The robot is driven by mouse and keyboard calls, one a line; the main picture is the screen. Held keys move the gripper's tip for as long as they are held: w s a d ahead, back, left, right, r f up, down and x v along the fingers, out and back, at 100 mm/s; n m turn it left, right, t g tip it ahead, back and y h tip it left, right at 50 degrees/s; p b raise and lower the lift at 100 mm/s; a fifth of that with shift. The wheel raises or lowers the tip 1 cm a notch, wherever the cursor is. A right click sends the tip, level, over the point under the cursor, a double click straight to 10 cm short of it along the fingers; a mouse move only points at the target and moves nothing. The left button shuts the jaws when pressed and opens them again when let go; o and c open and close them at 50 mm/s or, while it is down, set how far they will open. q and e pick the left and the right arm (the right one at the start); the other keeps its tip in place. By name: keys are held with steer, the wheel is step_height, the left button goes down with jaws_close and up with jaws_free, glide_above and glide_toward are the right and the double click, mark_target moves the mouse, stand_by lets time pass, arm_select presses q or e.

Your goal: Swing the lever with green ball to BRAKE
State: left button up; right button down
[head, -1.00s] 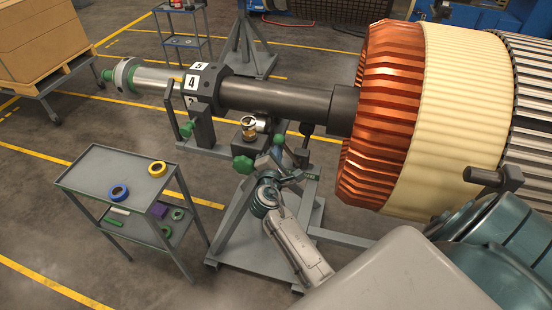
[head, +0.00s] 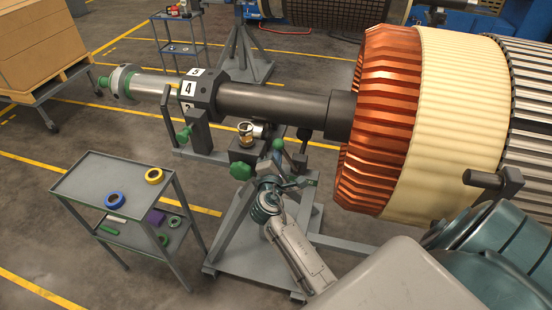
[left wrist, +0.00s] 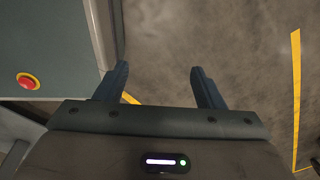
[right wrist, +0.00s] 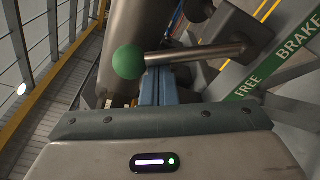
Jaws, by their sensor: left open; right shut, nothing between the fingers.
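In the right wrist view the lever shows as a green ball (right wrist: 128,62) on a bare metal rod (right wrist: 195,54) running right. A green strip (right wrist: 285,65) at the right carries the words FREE and BRAKE. I cannot tell which word the lever lines up with. My right gripper (right wrist: 157,86) is shut and empty, its blue fingertips close below the ball and rod; contact is unclear. In the head view that gripper (head: 275,168) is at the rotor stand, just below a green ball (head: 278,145). My left gripper (left wrist: 160,80) is open and empty over floor, outside the head view.
The rotor shaft (head: 275,101) runs above the stand. Other green knobs (head: 241,170) sit nearby on the stand. A grey cart (head: 85,183) with tape rolls stands at left. A red button (left wrist: 28,81) shows in the left wrist view.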

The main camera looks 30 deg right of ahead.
steer(key=s+d+r+m+t+h+b, duration=0.1)
steer(key=s+d+m+b, duration=0.5)
steer(key=m+b, duration=0.5)
steer(key=shift+s+r+m+b, duration=0.15)
steer(key=shift+s+m+b, duration=0.4)
steer(key=shift+b, duration=0.6)
steer(key=shift+s+d, duration=0.1)
